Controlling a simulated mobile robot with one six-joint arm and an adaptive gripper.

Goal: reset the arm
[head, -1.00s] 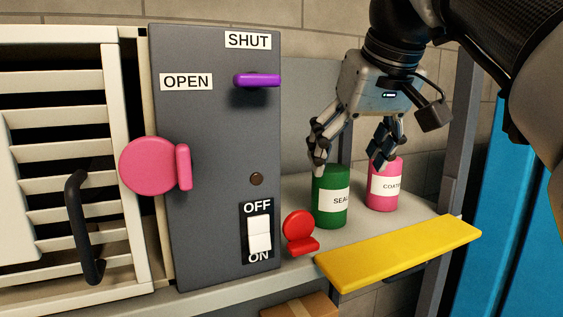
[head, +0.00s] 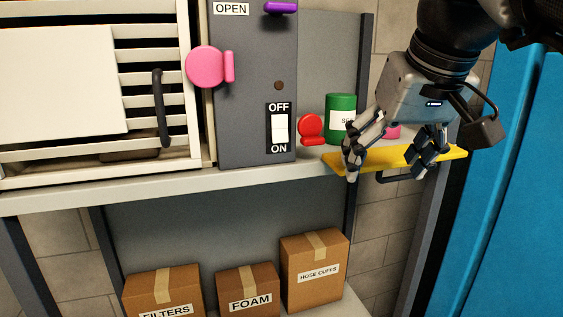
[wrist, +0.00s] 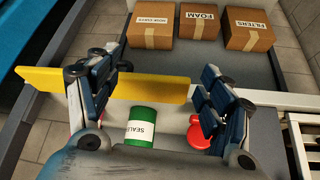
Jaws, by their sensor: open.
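My gripper (head: 390,168) is open and empty in the head view, in front of the shelf's right end. It hangs over the yellow board (head: 440,160) and hides part of it. In the wrist view the spread fingers of my gripper (wrist: 160,95) show, with the green SEALER can (wrist: 141,126) beyond the gap between them. The green can (head: 341,108) also stands upright on the shelf in the head view. A pink can (head: 393,132) shows only in part behind my gripper.
A grey panel (head: 245,80) carries a pink knob, a purple handle and an OFF/ON switch (head: 279,127). A red round-topped piece (head: 311,129) stands beside the panel. Cardboard boxes (head: 315,270) stand on the lower shelf. A blue cabinet (head: 520,180) stands at the right. A white louvred door (head: 60,80) is at the left.

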